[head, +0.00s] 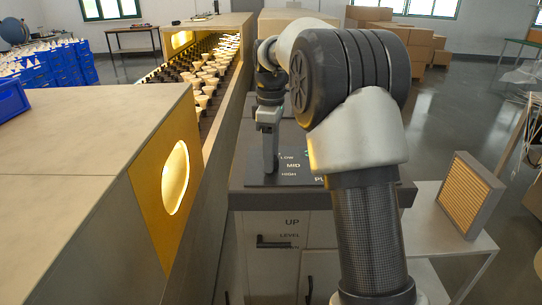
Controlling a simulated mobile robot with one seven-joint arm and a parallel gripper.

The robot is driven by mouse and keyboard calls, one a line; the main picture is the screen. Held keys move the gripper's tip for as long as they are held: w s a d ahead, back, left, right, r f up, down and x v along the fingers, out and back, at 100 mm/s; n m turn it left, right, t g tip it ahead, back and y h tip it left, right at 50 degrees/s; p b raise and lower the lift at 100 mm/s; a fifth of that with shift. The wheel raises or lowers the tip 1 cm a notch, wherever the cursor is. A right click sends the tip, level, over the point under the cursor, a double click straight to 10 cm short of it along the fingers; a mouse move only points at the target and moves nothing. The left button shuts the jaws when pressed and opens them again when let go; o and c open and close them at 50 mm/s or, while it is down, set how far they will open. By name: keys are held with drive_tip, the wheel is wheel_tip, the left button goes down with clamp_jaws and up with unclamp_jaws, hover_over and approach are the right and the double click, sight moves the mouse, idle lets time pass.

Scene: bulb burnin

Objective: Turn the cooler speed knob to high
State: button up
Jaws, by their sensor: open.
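A dark control panel (300,181) lies on top of the grey cabinet in the middle of the head view. It carries the printed words LOW, MID and HIGH in a column, and part of another word beginning with P. My gripper (270,168) points down over the left part of this panel, just left of the speed words. It is open, though seen edge-on, so the gap between its fingers does not show. I cannot make out the speed knob; the gripper and my arm may hide it. Its setting and any contact with the gripper cannot be told.
The cabinet front has a dark handle (274,243) near the words UP and LEVEL. A conveyor with rows of bulbs (206,84) runs along the left, behind a grey wall. A white side table (440,222) with a framed filter (468,195) stands at right.

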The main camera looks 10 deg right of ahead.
drive_tip(key=shift+c, duration=0.4)
drive_tip(key=c, duration=1)
drive_tip(key=shift+o, duration=0.2)
